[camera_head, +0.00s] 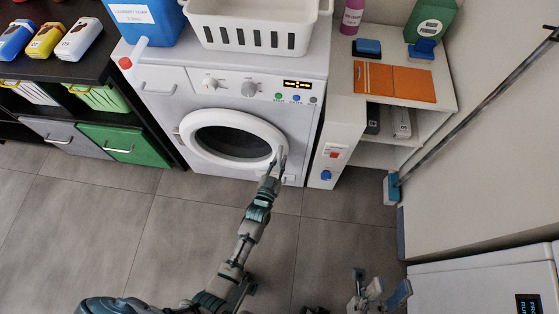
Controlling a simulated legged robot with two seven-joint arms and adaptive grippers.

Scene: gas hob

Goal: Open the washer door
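The white washer (165,105) stands at the top centre. Its round door (192,150), with a white ring and dark glass, looks closed against the front. My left gripper (279,163) is at the right edge of the door ring, with its thin fingers pointing up at it. The view is too small to tell whether they touch the ring or have closed on it. My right gripper (380,282) is low in the picture, away from the washer, with its fingers spread and nothing seen between them.
A white basket (255,38) and a blue soap container (150,20) stand on the washer. A white shelf unit (335,130) is close on its right, and a dark shelf with a green drawer (125,145) on its left. The tiled floor (100,220) in front is clear.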

